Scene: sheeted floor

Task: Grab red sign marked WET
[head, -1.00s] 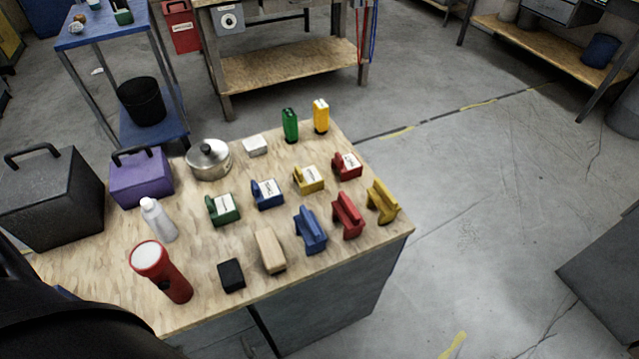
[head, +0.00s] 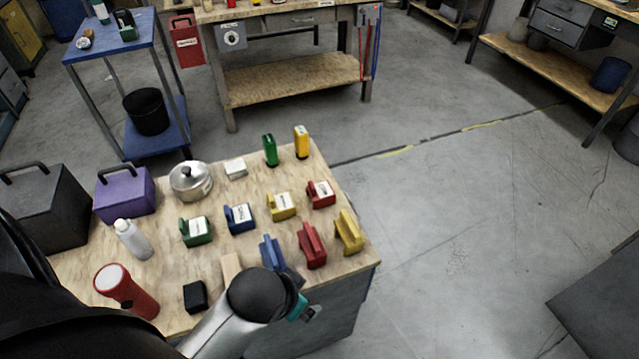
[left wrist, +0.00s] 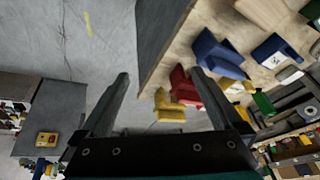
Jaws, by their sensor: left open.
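A red block with a white label (head: 321,193) stands at the right of the labelled row on the wooden table; its lettering is too small to read. A second red block (head: 312,245), with no label visible, stands in front of it, between a blue and a yellow one. My left gripper (left wrist: 160,85) is open and empty. In the head view its arm reaches over the table's front edge, in front of the blue block (head: 272,252). The left wrist view shows red (left wrist: 185,92) beyond the right finger, partly hidden by it. My right gripper is out of view.
Green, blue and yellow labelled blocks (head: 282,206) fill the same row. A red flashlight (head: 127,291), white bottle (head: 132,239), pot (head: 190,181) and purple box (head: 125,193) stand left. Open floor (head: 470,230) lies right of the table.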

